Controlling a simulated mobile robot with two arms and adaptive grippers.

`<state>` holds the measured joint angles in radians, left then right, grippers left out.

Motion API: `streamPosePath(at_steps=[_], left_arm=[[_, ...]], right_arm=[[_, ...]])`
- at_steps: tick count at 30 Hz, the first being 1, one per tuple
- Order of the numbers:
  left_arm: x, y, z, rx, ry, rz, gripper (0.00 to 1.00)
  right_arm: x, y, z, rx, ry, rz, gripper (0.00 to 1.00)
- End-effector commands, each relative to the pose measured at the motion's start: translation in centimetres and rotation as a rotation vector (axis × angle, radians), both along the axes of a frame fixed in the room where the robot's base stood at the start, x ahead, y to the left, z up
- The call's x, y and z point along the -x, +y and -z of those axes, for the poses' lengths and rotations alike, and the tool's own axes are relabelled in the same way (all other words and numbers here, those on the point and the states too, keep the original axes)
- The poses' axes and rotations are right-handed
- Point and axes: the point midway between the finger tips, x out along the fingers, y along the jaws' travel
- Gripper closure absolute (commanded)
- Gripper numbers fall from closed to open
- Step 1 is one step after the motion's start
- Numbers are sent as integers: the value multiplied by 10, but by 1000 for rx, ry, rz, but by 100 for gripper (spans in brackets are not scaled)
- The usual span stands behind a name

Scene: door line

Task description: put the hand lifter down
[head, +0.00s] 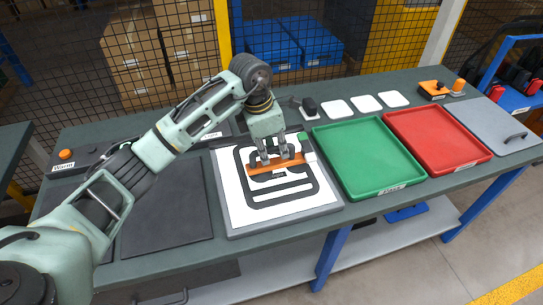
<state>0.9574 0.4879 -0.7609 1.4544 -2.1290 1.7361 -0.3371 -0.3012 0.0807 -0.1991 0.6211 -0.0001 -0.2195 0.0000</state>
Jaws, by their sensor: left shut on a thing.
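The hand lifter (262,170) is an orange bar at the middle of the workbench. My left gripper (274,158) is shut on it from above. Below it is a white board with a thick black outline (244,188), set in a grey frame on the bench. The lifter overlaps the black outline in the head view; whether it touches the board or hangs just above it I cannot tell. The fingers hide part of the bar. My right gripper is not in view.
A green tray (372,192) and a red tray (445,163) stand right of the board. A grey panel with a handle (516,137) lies at the far right. Dark mats (165,215) lie to the left. White squares (366,103) and a mesh fence line the back.

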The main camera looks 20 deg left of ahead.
Motion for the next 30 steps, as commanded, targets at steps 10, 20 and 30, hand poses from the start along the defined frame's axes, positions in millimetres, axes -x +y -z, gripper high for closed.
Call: streamPosePath(at_steps=[10, 20, 30], left_arm=[[1, 3, 34, 3, -1, 1, 100], [0, 3, 41, 2, -4, 3, 100], [1, 3, 45, 1, -1, 2, 67]], right_arm=[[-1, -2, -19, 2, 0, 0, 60], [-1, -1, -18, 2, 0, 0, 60], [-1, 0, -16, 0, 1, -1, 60]])
